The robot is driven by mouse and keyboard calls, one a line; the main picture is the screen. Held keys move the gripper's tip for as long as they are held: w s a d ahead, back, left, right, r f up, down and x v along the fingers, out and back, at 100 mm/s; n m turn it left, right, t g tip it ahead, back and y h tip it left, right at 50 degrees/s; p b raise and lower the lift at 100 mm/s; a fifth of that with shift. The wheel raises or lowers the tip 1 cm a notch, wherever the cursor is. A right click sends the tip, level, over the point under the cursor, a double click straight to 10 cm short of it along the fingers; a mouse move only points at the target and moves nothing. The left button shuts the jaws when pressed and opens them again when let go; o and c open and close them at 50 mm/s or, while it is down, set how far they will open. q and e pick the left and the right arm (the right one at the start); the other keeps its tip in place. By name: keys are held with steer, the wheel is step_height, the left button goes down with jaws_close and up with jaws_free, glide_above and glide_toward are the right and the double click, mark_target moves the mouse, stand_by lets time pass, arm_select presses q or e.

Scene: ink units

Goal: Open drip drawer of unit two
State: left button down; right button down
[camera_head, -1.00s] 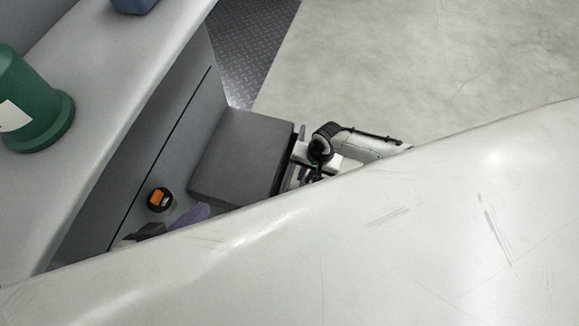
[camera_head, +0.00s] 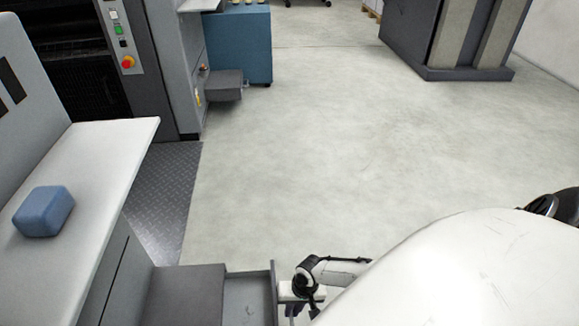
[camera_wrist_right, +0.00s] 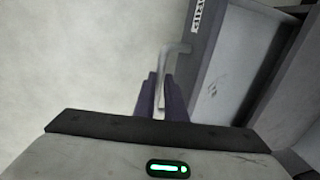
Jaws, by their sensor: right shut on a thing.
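The drip drawer (camera_head: 244,300) sticks out of a dark grey box-like housing (camera_head: 186,297) at the bottom of the head view, with part of its tray showing. In the right wrist view its front panel (camera_wrist_right: 208,62) and grey interior (camera_wrist_right: 245,62) show, with a label on the panel. My right gripper (camera_wrist_right: 162,95) is shut on the pale bent drawer handle (camera_wrist_right: 172,62), one purple finger on each side. In the head view, my right gripper (camera_head: 291,297) is at the drawer's outer face, its fingertips unclear. My left gripper is not in view.
A pale ledge (camera_head: 75,195) with a blue block (camera_head: 44,211) on it is on the left. Another machine with a control panel (camera_head: 121,38) and a smaller grey box (camera_head: 212,84) stands behind. The floor (camera_head: 330,150) beyond the drawer is clear.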

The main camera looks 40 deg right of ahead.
steer(key=shift+s, duration=0.1)
steer(key=c, duration=1.8)
jaws_free()
